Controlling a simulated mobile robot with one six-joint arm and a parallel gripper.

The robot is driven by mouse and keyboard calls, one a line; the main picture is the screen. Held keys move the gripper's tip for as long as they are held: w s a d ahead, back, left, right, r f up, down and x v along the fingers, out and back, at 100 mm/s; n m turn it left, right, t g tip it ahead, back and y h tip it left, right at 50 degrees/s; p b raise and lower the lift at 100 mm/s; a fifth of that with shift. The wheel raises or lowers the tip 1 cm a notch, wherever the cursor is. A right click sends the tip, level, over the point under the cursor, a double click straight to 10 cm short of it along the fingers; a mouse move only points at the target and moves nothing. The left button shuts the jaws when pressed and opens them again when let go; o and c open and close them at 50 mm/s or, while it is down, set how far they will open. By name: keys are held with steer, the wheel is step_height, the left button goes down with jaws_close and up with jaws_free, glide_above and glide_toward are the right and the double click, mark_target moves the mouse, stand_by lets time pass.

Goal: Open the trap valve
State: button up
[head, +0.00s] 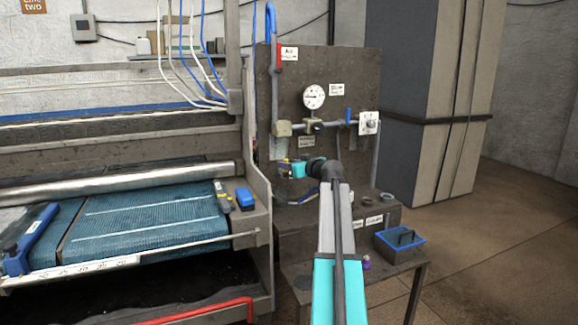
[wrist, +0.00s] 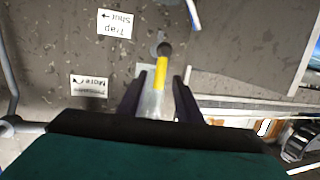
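The trap valve's yellow handle (wrist: 160,72) shows in the wrist view, with a dark round end at its top. A white label reading "Trap Shut" with an arrow (wrist: 115,24) is beside it, upside down in this view. My gripper (wrist: 158,85) is open, with one dark finger on each side of the handle. I see gaps beside the yellow part; whether a finger touches it is unclear. In the head view my gripper (head: 290,167) is at the brown panel (head: 345,85), low on its left side. The handle is small there and partly hidden by the gripper.
A gauge (head: 314,97), a pipe and a blue lever (head: 348,116) are above my arm on the panel. The rug machine's end frame (head: 258,190) stands close on the left. A blue tray (head: 400,242) is on the lower right bench. Floor on the right is clear.

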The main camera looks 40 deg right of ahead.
steer(key=v, duration=1.3)
steer(key=shift+s, duration=0.4)
steer(key=shift+s+a+r, duration=0.1)
steer(key=shift+a, duration=0.05)
steer(key=b+v, duration=0.1)
steer(key=v, duration=0.7)
steer(key=shift+s, duration=0.35)
stand_by(0.6)
